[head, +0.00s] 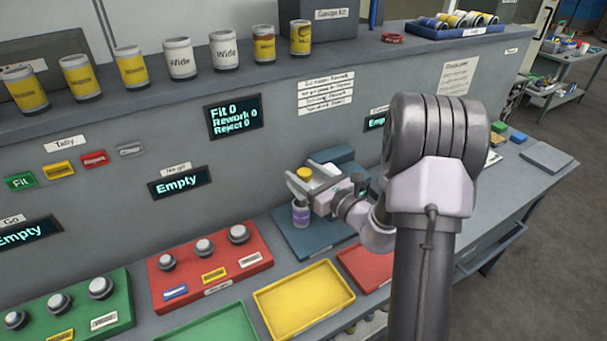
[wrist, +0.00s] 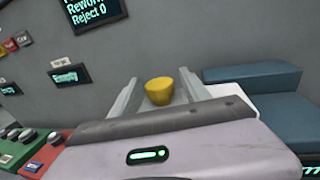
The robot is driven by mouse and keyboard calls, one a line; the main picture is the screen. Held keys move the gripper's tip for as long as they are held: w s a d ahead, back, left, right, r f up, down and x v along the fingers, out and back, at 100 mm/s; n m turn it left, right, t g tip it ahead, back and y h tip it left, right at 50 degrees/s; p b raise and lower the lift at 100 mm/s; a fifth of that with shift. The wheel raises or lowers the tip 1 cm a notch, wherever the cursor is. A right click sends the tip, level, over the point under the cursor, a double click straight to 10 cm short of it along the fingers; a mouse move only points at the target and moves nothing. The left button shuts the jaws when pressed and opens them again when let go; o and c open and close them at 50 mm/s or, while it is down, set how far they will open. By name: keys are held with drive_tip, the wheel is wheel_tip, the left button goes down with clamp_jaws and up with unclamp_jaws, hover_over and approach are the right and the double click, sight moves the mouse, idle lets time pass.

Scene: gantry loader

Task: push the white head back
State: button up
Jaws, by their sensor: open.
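My gripper (head: 303,182) is open above a dark blue base (head: 290,232) on the bench. In the wrist view its two fingers (wrist: 158,92) stand either side of a small yellow piece (wrist: 159,91), with a gap visible at the sides. The yellow piece (head: 305,173) also shows between the fingers in the head view. A white block (wrist: 275,112), possibly the white head, shows beside a blue block (wrist: 255,76) at right, partly hidden by my gripper. In the head view I cannot separate it from my gripper.
A yellow tray (head: 303,299) and red tray (head: 366,265) lie in front of the base. A red panel with knobs (head: 211,271) and a green one (head: 65,316) are to the left. The grey wall (head: 260,135) rises behind, with cans along its top.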

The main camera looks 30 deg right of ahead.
drive_tip(key=shift+c, duration=0.2)
clamp_jaws()
idle(1.3)
